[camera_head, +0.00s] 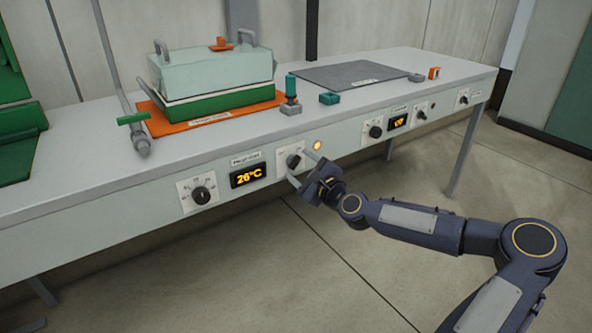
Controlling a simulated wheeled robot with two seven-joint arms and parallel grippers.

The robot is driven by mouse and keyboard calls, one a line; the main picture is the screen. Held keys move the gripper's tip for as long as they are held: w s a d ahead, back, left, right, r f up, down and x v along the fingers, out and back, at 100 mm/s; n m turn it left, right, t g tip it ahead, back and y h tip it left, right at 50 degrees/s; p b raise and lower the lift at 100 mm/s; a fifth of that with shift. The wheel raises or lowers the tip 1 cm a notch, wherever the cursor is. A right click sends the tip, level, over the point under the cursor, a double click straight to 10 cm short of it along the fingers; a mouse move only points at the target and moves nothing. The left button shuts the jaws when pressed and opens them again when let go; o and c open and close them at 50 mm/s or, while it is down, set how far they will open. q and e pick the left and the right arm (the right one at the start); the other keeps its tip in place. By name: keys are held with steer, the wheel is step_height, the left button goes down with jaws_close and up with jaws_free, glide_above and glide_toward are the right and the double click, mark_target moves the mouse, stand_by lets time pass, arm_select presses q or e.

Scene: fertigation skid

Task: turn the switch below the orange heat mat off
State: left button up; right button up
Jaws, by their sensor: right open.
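The orange heat mat (161,126) lies on the bench under a green tray with a pale, clear-looking lid (212,73). On the bench front below it are a black dial (201,195), a display reading 26°C (248,175) and a rotary switch (292,160) on a white plate. A round amber lamp (317,146) glows just right of the switch. My right gripper (303,169) is open, with its fingers pointing at the panel around the switch. I cannot tell whether a finger touches it. My left gripper is not in view.
Farther right on the bench front are another dial (375,131), a lit display (398,121) and a switch (421,111). A grey mat (350,74) and small bottle (291,88) are on the bench top (330,118). A pipe with a green handle (133,118) stands left. The floor in front is clear.

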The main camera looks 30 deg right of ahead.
steer(key=shift+w+a, duration=0.1)
steer(key=shift+w, duration=0.8)
steer(key=c, duration=1)
